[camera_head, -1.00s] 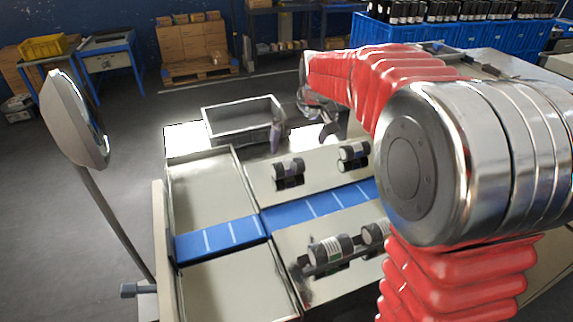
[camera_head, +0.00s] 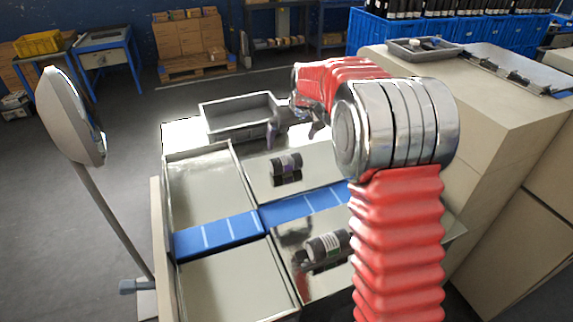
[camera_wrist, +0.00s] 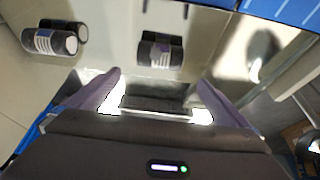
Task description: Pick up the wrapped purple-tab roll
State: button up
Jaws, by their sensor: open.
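A dark wrapped roll with a pale, faintly purple label (camera_head: 286,163) lies on the shiny plate behind the blue belt. It seems to be the roll at top centre of the wrist view (camera_wrist: 160,52); I cannot make out a purple tab clearly. My gripper (camera_head: 295,129) is open and empty, behind and above this roll in the head view. In the wrist view its purple-grey fingers (camera_wrist: 158,98) are spread, with the roll ahead of them, apart. Another dark roll with a white striped label (camera_wrist: 50,40) lies to the left there; my arm seems to hide it in the head view.
A grey metal bin (camera_head: 225,120) stands behind, left of my gripper. A round mirror-like panel on a stalk (camera_head: 72,115) stands at left. Beige cabinets (camera_head: 490,130) are at right.

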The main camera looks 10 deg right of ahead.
aim_at(286, 157)
jog(key=x, duration=0.8)
jog(key=shift+w+f, duration=0.15)
jog(key=shift+f, duration=0.05)
jog(key=shift+x, duration=2.65)
jog(key=shift+r, duration=0.1)
jog(key=shift+c, duration=0.3)
jog(key=c, duration=1.1)
jog(key=shift+c, duration=0.2)
jog(key=shift+w+r, duration=0.1)
jog(key=shift+r, duration=0.05)
